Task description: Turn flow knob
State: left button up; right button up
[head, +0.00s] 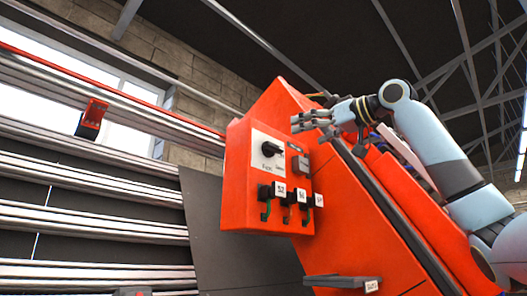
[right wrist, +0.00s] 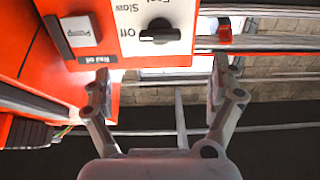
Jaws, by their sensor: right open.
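The black flow knob (head: 271,149) sits on a white plate on the front of the red control box (head: 238,185). In the right wrist view the knob (right wrist: 160,34) shows at the top, with its bar lying crosswise beside the word Off; the wording appears upside down. My right gripper (head: 296,123) is open and empty, close to the box and a little above and right of the knob in the head view. In the right wrist view its two fingers (right wrist: 161,75) are spread wide, with the knob beyond the gap and not touched. My left gripper is not in view.
A grey Pump button (head: 300,164) is beside the knob, also seen in the right wrist view (right wrist: 82,31). Several small levers (head: 284,195) with white tags sit below. A grey shelf-like bar (head: 335,281) juts out lower down. Metal rails (head: 90,190) run at left.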

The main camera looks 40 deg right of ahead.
aim_at(277, 145)
jog(key=w+p, duration=0.1)
jog(key=w, duration=0.2)
jog(key=w+p, duration=0.2)
jog(key=w, duration=0.2)
jog(key=w+a+p, duration=0.1)
jog(key=w+p, duration=0.1)
jog(key=w, duration=0.1)
jog(key=shift+w+r, duration=0.15)
jog(key=shift+w, duration=0.35)
jog(key=c, duration=0.5)
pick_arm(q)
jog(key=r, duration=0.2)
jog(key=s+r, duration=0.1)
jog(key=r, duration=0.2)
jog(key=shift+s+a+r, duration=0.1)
pick_arm(e)
jog(key=c, duration=0.7)
